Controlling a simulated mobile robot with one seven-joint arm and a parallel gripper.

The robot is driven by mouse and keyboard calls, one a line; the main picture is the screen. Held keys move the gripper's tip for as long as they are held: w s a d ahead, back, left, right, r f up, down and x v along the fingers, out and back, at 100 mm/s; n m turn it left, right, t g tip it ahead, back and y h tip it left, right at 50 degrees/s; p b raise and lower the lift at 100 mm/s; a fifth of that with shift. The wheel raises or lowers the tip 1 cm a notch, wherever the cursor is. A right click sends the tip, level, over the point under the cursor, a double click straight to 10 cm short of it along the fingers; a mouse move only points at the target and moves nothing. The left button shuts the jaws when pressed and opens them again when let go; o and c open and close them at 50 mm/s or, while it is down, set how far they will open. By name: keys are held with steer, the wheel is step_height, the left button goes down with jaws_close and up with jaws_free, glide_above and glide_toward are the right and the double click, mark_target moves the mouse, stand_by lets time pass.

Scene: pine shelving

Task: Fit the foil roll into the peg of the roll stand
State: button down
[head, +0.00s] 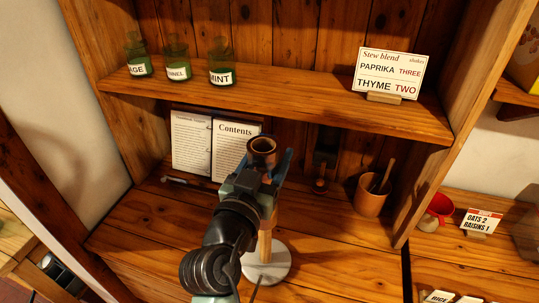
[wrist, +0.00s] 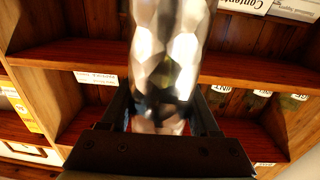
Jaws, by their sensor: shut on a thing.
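My gripper (head: 266,166) is shut on the foil roll (head: 262,146), whose brown open tube end shows between the fingers in the head view. In the wrist view the roll (wrist: 168,45) is shiny, dimpled silver foil between my gripper's two fingers (wrist: 162,108). The roll stand has a round white base (head: 281,268) on the lower board and an upright wooden peg (head: 265,246). The roll is over the stand in the head view, and the peg's upper part is hidden behind my gripper. I cannot tell whether the roll is around the peg or above it.
An open book (head: 228,150) stands behind on the left. The upper shelf (head: 300,97) holds green jars and a sign (head: 388,74). The front left of the board is clear.

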step_height(320, 180, down, 17)
steer(key=b, duration=1.7)
stand_by(4.6)
steer(key=shift+c, duration=0.2)
jaws_free()
steer(key=shift+r, duration=0.15)
step_height(320, 180, up, 10)
steer(key=shift+r+p, duration=0.1)
steer(key=shift+p, duration=0.3)
